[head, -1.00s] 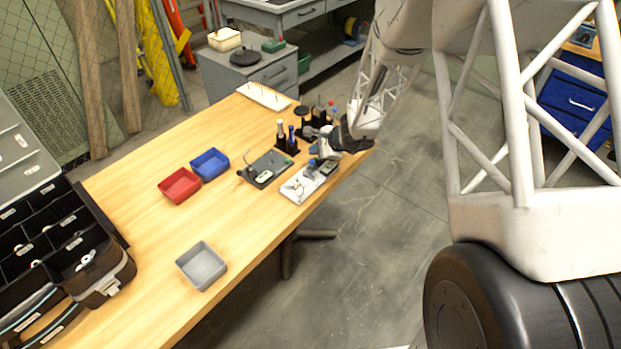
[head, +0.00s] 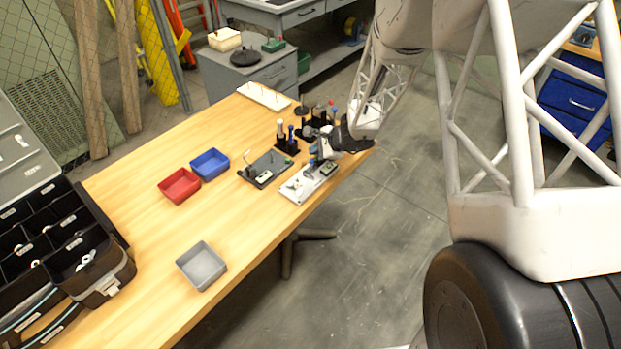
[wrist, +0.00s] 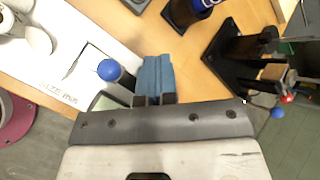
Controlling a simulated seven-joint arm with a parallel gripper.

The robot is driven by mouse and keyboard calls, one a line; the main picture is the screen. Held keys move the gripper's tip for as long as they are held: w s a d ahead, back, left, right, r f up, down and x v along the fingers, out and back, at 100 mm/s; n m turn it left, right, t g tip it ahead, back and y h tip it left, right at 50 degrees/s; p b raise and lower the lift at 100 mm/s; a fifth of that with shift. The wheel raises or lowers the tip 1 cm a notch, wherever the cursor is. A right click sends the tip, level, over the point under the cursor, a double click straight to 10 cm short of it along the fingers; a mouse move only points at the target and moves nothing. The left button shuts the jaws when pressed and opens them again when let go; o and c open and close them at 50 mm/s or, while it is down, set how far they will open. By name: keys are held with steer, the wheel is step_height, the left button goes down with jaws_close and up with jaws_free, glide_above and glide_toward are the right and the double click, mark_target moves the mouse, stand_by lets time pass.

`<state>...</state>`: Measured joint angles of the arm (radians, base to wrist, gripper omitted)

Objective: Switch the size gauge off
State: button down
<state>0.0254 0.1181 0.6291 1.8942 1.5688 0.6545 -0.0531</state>
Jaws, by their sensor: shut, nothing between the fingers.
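The white plate (head: 296,189) at the table's right edge appears to be the size gauge. In the head view my gripper (head: 324,150) is over the plate's far end.
A dark plate device (head: 265,170) with a hook lies left of the gauge. Black tool holders (head: 287,145) stand behind, close to my gripper. The front middle of the table is clear.

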mark_target(316, 159)
steer(key=shift+f, duration=0.65)
stand_by(0.8)
steer(key=shift+r, duration=0.65)
steer(key=shift+r, duration=0.15)
stand_by(0.3)
steer(key=shift+r, duration=2.9)
